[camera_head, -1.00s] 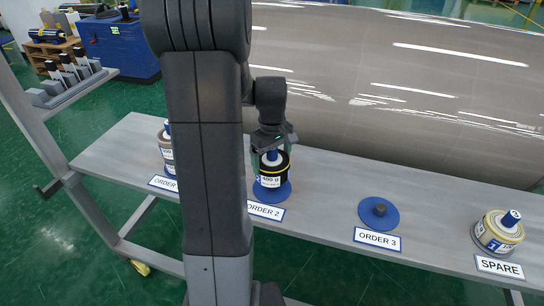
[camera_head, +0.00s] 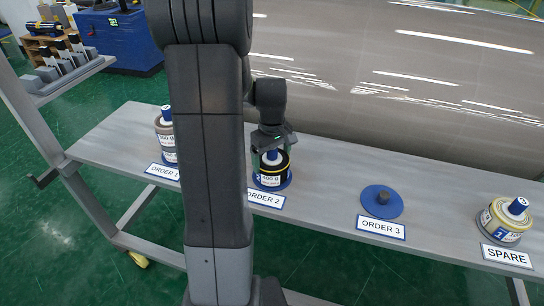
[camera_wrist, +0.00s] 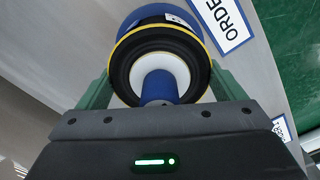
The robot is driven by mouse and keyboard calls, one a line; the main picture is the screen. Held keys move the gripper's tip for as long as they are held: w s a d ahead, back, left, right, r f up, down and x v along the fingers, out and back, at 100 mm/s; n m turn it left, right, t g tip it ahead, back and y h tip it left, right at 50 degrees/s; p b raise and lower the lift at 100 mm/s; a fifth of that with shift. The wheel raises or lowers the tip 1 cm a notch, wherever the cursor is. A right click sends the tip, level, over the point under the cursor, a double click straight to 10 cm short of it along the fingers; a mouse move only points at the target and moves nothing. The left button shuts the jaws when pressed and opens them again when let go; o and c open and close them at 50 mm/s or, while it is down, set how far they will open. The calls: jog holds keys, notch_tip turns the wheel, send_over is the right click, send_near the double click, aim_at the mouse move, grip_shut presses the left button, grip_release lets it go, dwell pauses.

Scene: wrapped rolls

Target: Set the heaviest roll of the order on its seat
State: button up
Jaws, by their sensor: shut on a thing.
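A dark roll with a yellow rim and a white label (camera_head: 270,181) is at the ORDER 2 place, upright over a blue round seat (camera_head: 287,184). My gripper (camera_head: 271,155) is around its top and shut on it. The label's number is too small to read surely. In the wrist view the roll (camera_wrist: 125,75) shows a black face, white core and blue knob between my green fingers (camera_wrist: 158,88). A grey-brown roll (camera_head: 164,130) stands at ORDER 1, partly hidden by my arm. The ORDER 3 blue seat (camera_head: 382,202) is empty, with a dark peg.
A cream and yellow roll with a blue knob (camera_head: 503,222) stands at SPARE on the right. The grey bench (camera_head: 335,205) is clear between the places. A large grey-brown cylinder (camera_head: 420,80) lies behind it. A side rack (camera_head: 60,80) stands at the left.

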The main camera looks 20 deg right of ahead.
jog(key=o, duration=1)
notch_tip(320, 180, up, 14)
jog(key=shift+f+p, duration=0.1)
jog(key=shift+p, duration=0.45)
jog(key=shift+f, duration=0.1)
notch_tip(320, 180, down, 13)
jog(key=shift+f+b, duration=0.1)
jog(key=shift+b, duration=0.5)
jog(key=shift+r+p, duration=1)
jog(key=shift+r, duration=0.25)
